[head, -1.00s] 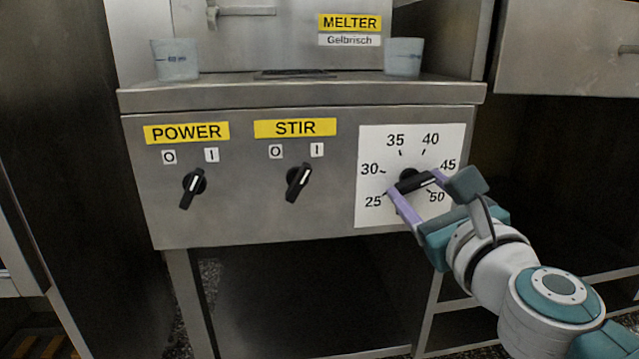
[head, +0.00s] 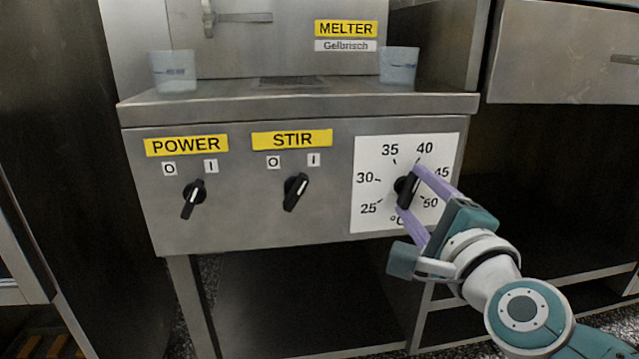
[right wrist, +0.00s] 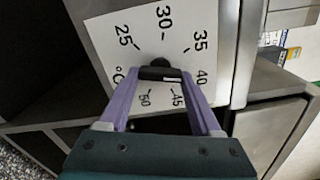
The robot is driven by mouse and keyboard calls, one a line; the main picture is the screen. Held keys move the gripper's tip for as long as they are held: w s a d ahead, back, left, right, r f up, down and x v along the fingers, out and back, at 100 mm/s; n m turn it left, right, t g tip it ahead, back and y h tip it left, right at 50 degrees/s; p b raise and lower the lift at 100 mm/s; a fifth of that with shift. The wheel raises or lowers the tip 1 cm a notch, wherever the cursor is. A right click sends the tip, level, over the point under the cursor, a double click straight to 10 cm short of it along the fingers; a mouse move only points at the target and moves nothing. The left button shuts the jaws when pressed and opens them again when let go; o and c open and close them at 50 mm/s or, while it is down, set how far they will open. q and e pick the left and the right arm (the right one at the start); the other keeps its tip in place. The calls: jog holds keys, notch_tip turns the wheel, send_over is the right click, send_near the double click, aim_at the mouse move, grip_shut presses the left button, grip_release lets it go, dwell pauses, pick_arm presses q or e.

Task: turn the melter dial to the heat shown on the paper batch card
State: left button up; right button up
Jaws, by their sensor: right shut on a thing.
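The melter dial (head: 406,190) is a black bar knob on a white scale plate (head: 368,222) marked 25 to 50 °C. My right gripper (head: 411,192) is shut on the dial, with one purple finger at its upper end and one at its lower end. The dial's upper end points close to 40. In the right wrist view the dial (right wrist: 160,73) lies between the fingertips (right wrist: 160,76), its right end towards 40. No readable batch card shows. My left gripper is not in view.
The POWER knob (head: 193,198) and STIR knob (head: 296,191) are on the same panel to the left. Two cups (head: 174,72) (head: 399,66) stand on the ledge above. Small white and yellow items, unreadable, show at the right wrist view's upper right (right wrist: 288,54).

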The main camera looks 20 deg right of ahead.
jog(key=n+p, duration=0.1)
jog(key=n, duration=0.3)
jog(key=shift+r+n+p, duration=0.2)
jog(key=shift+n+p, duration=0.1)
jog(key=shift+p, duration=0.1)
jog(key=n+p, duration=0.1)
jog(key=n, duration=0.2)
jog(key=shift+n, duration=0.4)
jog(key=o, duration=1.4)
jog(key=shift+s+p, duration=0.1)
jog(key=shift+p, duration=0.2)
